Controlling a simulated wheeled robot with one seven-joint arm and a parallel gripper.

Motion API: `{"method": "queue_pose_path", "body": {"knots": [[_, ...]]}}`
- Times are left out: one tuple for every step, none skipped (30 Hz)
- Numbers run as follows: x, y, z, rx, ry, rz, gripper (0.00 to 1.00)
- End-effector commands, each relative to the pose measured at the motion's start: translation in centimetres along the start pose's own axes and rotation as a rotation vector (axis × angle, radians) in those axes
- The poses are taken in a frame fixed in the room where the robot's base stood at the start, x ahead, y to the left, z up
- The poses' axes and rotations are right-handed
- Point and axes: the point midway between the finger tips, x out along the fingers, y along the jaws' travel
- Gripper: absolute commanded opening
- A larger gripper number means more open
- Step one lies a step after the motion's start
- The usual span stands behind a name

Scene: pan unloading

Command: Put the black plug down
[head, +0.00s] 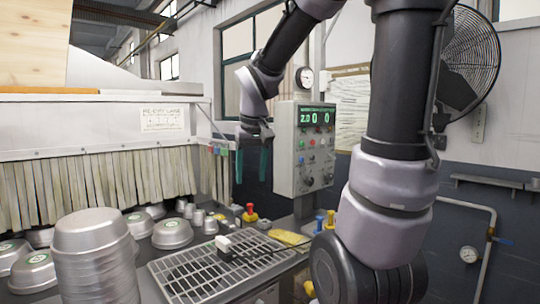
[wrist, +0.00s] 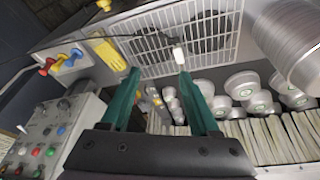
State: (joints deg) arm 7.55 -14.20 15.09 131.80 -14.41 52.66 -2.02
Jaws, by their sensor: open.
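My gripper (head: 252,172) hangs in the air above the work surface, to the left of the control box. Its two green fingers are spread with nothing between them. In the wrist view, the open fingers (wrist: 160,88) point toward the grate's edge and the small parts beyond. I cannot make out the black plug for certain.
A metal grate (head: 165,268) has a white block (head: 222,243) at its edge. Several metal pans (head: 172,233) and a tall pan stack (head: 95,260) stand left. A strip curtain (head: 95,185) hangs behind.

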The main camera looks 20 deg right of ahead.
Motion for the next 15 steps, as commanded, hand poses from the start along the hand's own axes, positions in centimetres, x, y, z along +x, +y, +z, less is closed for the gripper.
{"method": "queue_pose_path", "body": {"knots": [[-1.9,0.4,1.1,0.044,0.046,-0.019,0.62],[-2.9,0.6,1.7,0.073,0.07,-0.034,0.62],[-4.0,0.8,2.6,0.11,0.099,-0.057,0.62],[-4.8,1.0,3.3,0.136,0.121,-0.076,0.62],[-5.5,1.1,3.9,0.161,0.141,-0.096,0.62],[-6.4,1.3,4.7,0.192,0.166,-0.122,0.62],[-7.0,1.4,5.3,0.214,0.183,-0.143,0.62],[-7.5,1.5,5.8,0.232,0.199,-0.163,0.62],[-8.0,1.6,6.5,0.256,0.216,-0.187,0.62],[-8.4,1.7,6.8,0.27,0.228,-0.204,0.62],[-8.7,1.7,7.2,0.283,0.237,-0.22,0.62],[-9.0,1.8,7.6,0.297,0.247,-0.236,0.62],[-9.2,1.8,7.8,0.306,0.254,-0.247,0.62],[-9.3,1.8,8.0,0.313,0.258,-0.256,0.68],[-9.4,1.9,8.2,0.319,0.263,-0.264,0.68]]}}
